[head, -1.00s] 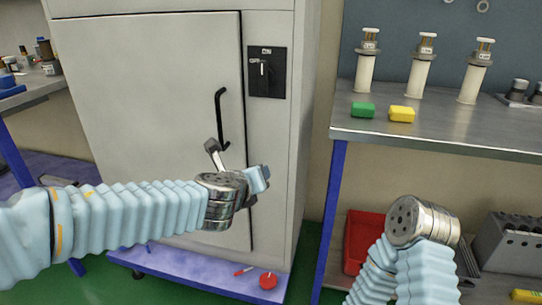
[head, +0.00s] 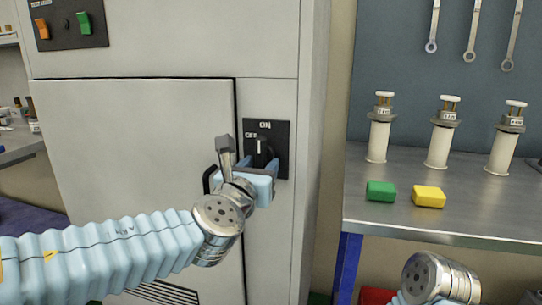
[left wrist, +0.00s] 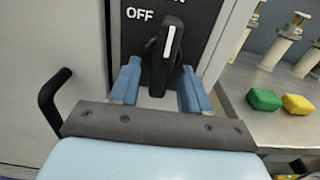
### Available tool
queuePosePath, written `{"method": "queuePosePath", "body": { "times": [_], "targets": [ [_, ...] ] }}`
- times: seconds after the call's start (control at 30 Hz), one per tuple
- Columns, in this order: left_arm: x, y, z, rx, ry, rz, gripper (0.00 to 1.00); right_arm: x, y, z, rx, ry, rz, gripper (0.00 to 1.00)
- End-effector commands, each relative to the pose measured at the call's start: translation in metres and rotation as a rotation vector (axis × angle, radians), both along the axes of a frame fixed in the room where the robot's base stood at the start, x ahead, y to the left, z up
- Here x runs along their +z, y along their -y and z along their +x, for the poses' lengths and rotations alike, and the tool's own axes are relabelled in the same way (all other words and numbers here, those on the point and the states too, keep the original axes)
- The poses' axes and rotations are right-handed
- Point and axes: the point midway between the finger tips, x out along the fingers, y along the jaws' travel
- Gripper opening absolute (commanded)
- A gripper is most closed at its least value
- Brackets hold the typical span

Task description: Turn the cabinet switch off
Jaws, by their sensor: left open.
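The cabinet switch is a black rotary knob (head: 263,150) on a black plate (head: 282,130) on the grey cabinet's front. The plate reads ON at the top and OFF at the left. In the left wrist view the knob (left wrist: 170,45) stands nearly upright, its white line pointing up toward ON. My left gripper (head: 250,162) is in front of the plate. In the left wrist view its blue fingers (left wrist: 160,82) are open, one on each side of the knob's lower end, with gaps visible. Of my right arm only the wrist shows; its gripper is hidden.
A black door handle (left wrist: 55,100) stands out left of my left gripper. A metal bench (head: 450,215) at the right holds a green block (head: 380,191), a yellow block (head: 428,196) and white cylinders (head: 440,138). Another panel (head: 68,25) with orange and green switches is higher up.

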Motion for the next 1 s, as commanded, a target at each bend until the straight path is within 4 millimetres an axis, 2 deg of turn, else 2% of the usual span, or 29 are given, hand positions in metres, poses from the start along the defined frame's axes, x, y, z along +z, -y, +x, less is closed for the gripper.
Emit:
{"method": "queuePosePath", "body": {
  "times": [0.4, 0.63, 0.83, 1.0],
  "targets": [
    [0.0, -0.002, 0.001, 0.001, 0.0, 0.001, 0.47, 0.001, 0.0, 0.0, 0.001, -0.001, 0.0, 0.43],
    [0.0, -0.002, 0.001, 0.001, -0.001, 0.0, 0.12, 0.001, 0.0, 0.0, 0.001, -0.001, 0.0, 0.43],
    [-0.002, -0.002, 0.001, 0.001, -0.005, -0.012, 0.12, -0.002, 0.0, 0.0, 0.0, -0.001, 0.0, 0.43],
    [-0.004, -0.001, 0.001, 0.001, -0.021, -0.066, 0.12, -0.012, 0.0, 0.0, -0.001, -0.001, -0.001, 0.43]
  ]
}}
